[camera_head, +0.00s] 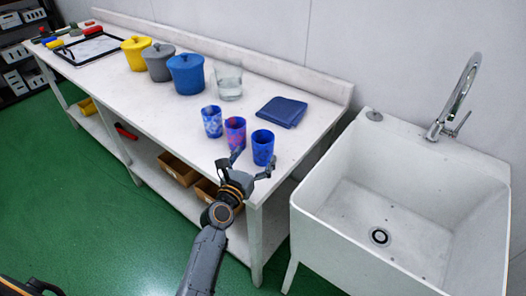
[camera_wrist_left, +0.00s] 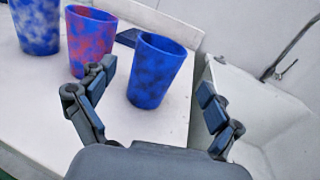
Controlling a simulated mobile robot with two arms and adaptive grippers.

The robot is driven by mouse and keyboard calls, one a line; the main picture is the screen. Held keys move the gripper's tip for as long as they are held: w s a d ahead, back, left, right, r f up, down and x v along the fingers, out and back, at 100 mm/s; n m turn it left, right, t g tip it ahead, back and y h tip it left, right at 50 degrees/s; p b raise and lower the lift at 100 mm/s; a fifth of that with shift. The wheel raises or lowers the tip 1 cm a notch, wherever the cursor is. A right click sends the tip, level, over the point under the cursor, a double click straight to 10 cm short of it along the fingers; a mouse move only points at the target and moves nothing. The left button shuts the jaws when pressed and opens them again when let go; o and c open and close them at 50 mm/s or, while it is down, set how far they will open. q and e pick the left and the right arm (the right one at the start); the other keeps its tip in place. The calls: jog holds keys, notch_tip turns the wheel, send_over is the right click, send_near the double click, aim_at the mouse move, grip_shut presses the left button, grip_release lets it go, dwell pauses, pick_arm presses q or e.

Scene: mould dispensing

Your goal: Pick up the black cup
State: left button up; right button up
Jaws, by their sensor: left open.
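No plainly black cup shows. Three patterned cups stand upright at the table's near right end. The right one is blue with dark blotches (camera_head: 263,147); it also shows in the left wrist view (camera_wrist_left: 158,72). The middle one is blue and pink-red (camera_head: 235,133), and the left one is blue and pale (camera_head: 212,122). My left gripper (camera_head: 254,166) is open and empty at the near side of the blotched blue cup. In the left wrist view, its fingers are spread to either side of that cup, without visible contact. My right gripper is not visible.
Behind the cups are a clear glass (camera_head: 229,82), a folded blue cloth (camera_head: 282,112), and lidded blue (camera_head: 186,75), grey (camera_head: 158,62) and yellow (camera_head: 137,53) containers. A white sink (camera_head: 345,205) stands right of the table. The middle cup is close to my left finger.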

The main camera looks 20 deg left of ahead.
aim_at(267, 136)
pick_arm(q)
jog(key=shift+w+d, duration=0.1)
jog(key=shift+w, duration=1.05)
jog(key=w+b, duration=0.2)
jog(key=w, duration=0.2)
jog(key=shift+w+d+f, duration=0.1)
jog(key=shift+w, duration=0.4)
jog(key=c, duration=1.2)
